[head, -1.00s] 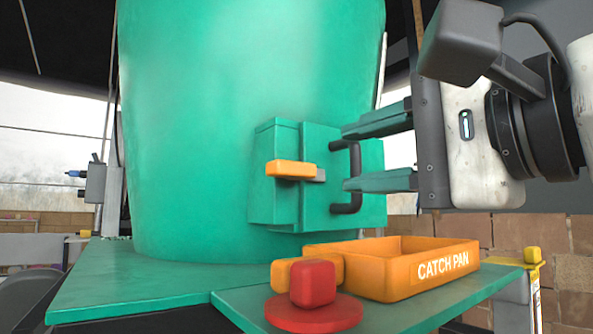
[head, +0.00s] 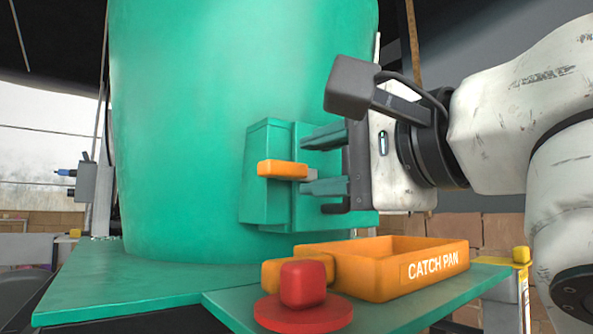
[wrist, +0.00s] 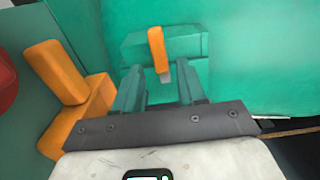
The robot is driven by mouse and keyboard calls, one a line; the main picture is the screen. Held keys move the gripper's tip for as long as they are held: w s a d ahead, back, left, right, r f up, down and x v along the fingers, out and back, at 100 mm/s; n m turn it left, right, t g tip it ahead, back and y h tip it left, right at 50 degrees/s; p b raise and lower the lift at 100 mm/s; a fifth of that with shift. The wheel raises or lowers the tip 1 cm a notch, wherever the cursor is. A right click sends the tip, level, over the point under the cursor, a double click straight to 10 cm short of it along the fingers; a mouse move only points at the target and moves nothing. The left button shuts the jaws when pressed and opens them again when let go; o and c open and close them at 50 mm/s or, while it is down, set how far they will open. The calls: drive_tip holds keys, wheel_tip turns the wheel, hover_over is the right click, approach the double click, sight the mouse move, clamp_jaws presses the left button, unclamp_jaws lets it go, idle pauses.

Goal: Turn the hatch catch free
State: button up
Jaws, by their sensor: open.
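The hatch (head: 268,190) is a green box on the front of the large green drum (head: 190,130). Its orange catch (head: 282,169) lies level across the hatch's front, with a grey stub at its right end. The catch also shows in the wrist view (wrist: 157,50), just beyond my fingertips. My gripper (head: 304,164) is open, with one finger above the other at the right side of the hatch. Its tips are close to the catch's grey end; whether they touch it I cannot tell. In the wrist view the stub sits between the two fingers (wrist: 160,86). My gripper mostly hides the dark handle.
An orange catch pan (head: 375,286) stands on the green shelf (head: 215,302) below the hatch. A red knob (head: 303,285) on a round red base is at the shelf's front, with an orange block beside it. The space left of the hatch is clear.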

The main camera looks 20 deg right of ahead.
sight(296, 169)
drive_tip(key=shift+x, duration=1.9)
drive_tip(key=shift+c, duration=0.4)
clamp_jaws()
